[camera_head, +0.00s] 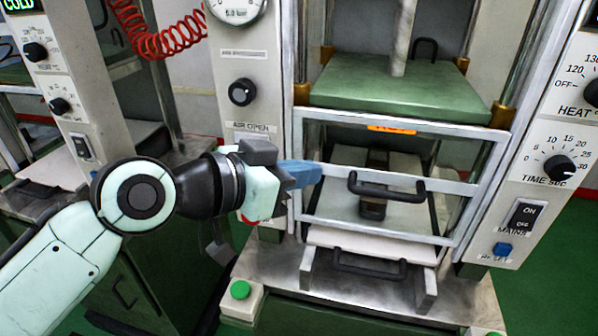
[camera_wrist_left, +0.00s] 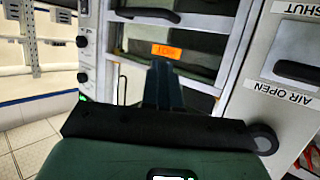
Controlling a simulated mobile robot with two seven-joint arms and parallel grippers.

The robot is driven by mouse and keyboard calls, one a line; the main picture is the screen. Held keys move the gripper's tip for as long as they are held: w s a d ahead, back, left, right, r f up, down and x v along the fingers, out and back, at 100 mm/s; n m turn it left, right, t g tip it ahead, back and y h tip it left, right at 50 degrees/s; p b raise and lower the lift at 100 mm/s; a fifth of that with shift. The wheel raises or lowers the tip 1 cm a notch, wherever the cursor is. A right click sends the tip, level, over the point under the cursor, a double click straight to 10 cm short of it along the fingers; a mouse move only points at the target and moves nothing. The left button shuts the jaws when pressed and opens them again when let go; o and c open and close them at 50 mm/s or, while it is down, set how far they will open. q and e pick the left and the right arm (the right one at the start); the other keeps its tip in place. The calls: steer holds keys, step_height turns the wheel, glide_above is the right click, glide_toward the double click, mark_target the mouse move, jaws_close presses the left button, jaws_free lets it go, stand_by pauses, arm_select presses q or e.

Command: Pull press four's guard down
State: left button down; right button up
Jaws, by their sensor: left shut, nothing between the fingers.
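Press four's guard (camera_head: 452,187) is a pale metal frame with a dark bar handle (camera_head: 386,188) on its middle rail. It hangs across the front of the press opening, its top rail by the green upper block (camera_head: 400,88) and its lower rail near the bottom plate. My left gripper (camera_head: 316,174) is shut and empty, its blue fingers at the guard's left side, to the left of the handle. In the left wrist view, the shut fingers (camera_wrist_left: 163,75) point toward the guard, with the handle (camera_wrist_left: 148,15) beyond them. My right gripper is in neither view.
A control panel with TIME dial (camera_head: 558,167) and switches stands at right. A left column carries a gauge and black knob (camera_head: 242,92). A second dark handle (camera_head: 370,264) sits below the guard. A green button (camera_head: 240,290) is at front left. Another press stands at left.

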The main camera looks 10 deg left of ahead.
mark_target(385, 194)
arm_select(q)
steer(key=w+d+f, duration=0.5)
steer(key=w, duration=0.1)
steer(key=shift+w+f, duration=0.25)
steer(key=shift+f, duration=0.15)
steer(key=shift+f, duration=0.1)
steer(key=shift+s+f+b, duration=0.1)
steer(key=shift+f+b, duration=0.8)
steer(key=shift+b, duration=0.15)
